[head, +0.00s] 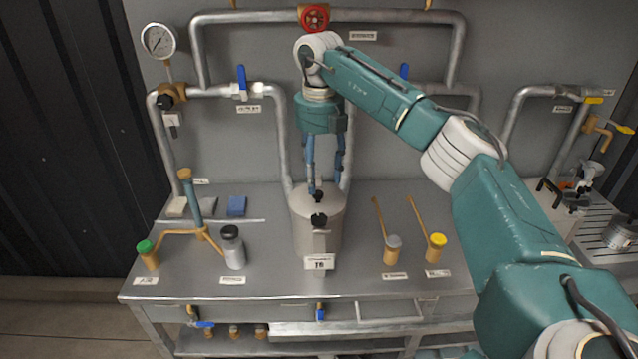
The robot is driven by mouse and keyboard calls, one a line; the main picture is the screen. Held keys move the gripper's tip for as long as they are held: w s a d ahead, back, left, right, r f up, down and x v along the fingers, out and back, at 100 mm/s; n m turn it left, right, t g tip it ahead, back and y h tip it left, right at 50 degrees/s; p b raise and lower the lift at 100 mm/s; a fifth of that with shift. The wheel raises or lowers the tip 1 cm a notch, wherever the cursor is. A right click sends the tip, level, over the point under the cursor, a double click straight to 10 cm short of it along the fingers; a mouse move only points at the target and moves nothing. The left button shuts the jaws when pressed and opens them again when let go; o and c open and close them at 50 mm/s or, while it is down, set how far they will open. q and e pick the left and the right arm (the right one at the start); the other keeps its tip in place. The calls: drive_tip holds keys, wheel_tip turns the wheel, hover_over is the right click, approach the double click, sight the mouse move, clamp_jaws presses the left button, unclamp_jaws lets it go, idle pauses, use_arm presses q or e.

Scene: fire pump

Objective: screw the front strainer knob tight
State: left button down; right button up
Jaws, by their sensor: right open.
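The strainer is a grey metal cylinder (304,236) standing upright on the bench in the middle of the head view. Its front black knob (319,220) sits at the front of the lid. A second, rear black knob (319,196) shows behind it. My right gripper (325,184) points down over the rear part of the lid, with its blue fingers apart and nothing seen between them. Its fingertips are behind the front knob, close to the rear knob; I cannot tell whether they touch it. My left gripper is not in view.
Pipes with a red handwheel (314,18) and blue-handled valves (241,77) run along the back wall. Grey-topped (392,249) and yellow-topped (435,246) tools stand right. Bench space before the strainer is narrow.

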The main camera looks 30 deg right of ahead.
sight(319, 217)
drive_tip(key=f+n+b, duration=0.1)
drive_tip(key=n+b, duration=0.1)
drive_tip(key=s+f+n+t+y+b, duration=0.1)
drive_tip(key=f+b, duration=0.1)
drive_tip(key=b, duration=0.1)
drive_tip(key=shift+s+f+n, duration=0.1)
drive_tip(key=shift+f+n, duration=0.05)
drive_tip(key=shift+n, duration=0.25)
drive_tip(key=f+n+t+b, duration=0.1)
drive_tip(key=f+n, duration=0.1)
drive_tip(key=f, duration=0.1)
drive_tip(key=f+n+t+b, duration=0.1)
drive_tip(key=f+n, duration=0.1)
drive_tip(key=f+n+t+y+b, duration=0.1)
drive_tip(key=f+n, duration=0.1)
drive_tip(key=f, duration=0.1)
drive_tip(key=shift+w+d+f+n, duration=0.1)
drive_tip(key=shift+w+f+n, duration=0.2)
drive_tip(key=shift+w, duration=0.05)
drive_tip(key=shift+r, duration=0.1)
drive_tip(key=c, duration=1.1)
